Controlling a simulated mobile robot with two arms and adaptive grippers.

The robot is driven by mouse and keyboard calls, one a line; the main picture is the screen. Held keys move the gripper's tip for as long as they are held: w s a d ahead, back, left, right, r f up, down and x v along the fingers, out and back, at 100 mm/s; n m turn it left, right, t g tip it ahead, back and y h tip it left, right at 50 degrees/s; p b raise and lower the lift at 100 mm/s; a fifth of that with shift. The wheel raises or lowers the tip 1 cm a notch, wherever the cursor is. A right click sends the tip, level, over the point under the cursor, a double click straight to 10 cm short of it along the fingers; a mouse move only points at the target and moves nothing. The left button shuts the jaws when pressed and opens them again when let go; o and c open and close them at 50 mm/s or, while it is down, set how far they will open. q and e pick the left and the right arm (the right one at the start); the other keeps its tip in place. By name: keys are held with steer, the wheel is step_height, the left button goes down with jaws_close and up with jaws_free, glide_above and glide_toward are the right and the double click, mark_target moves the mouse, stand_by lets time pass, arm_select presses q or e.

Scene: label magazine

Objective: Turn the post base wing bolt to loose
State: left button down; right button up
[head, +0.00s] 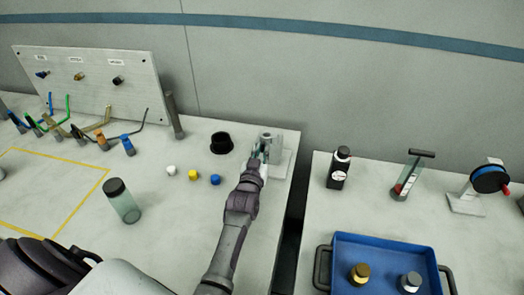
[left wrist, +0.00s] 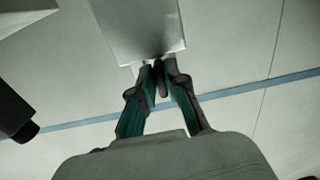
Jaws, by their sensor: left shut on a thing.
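A grey-white post base (head: 283,160) stands near the back right corner of the left table, with a short upright cylinder on top. My left gripper (head: 262,154) reaches its near left side, fingers almost together. In the left wrist view the pale block of the post base (left wrist: 138,28) fills the top middle. The fingertips of the left gripper (left wrist: 159,68) are shut on a small dark part at its lower edge, which looks like the wing bolt (left wrist: 158,76). The bolt is mostly hidden by the fingers and its turn angle cannot be told. My right gripper is not in view.
A black cup (head: 221,143) stands just left of the post base. Small white, yellow and blue caps (head: 215,180) and a glass jar (head: 122,202) are further left. A gap separates this table from the right one, which holds a blue tray (head: 385,245).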

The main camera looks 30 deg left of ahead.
arm_select(q)
steer(key=shift+f, duration=0.2)
stand_by(0.6)
steer(key=c, duration=1.2)
jaws_free()
steer(key=shift+c, duration=0.2)
steer(key=shift+r, duration=0.1)
step_height(320, 180, up, 10)
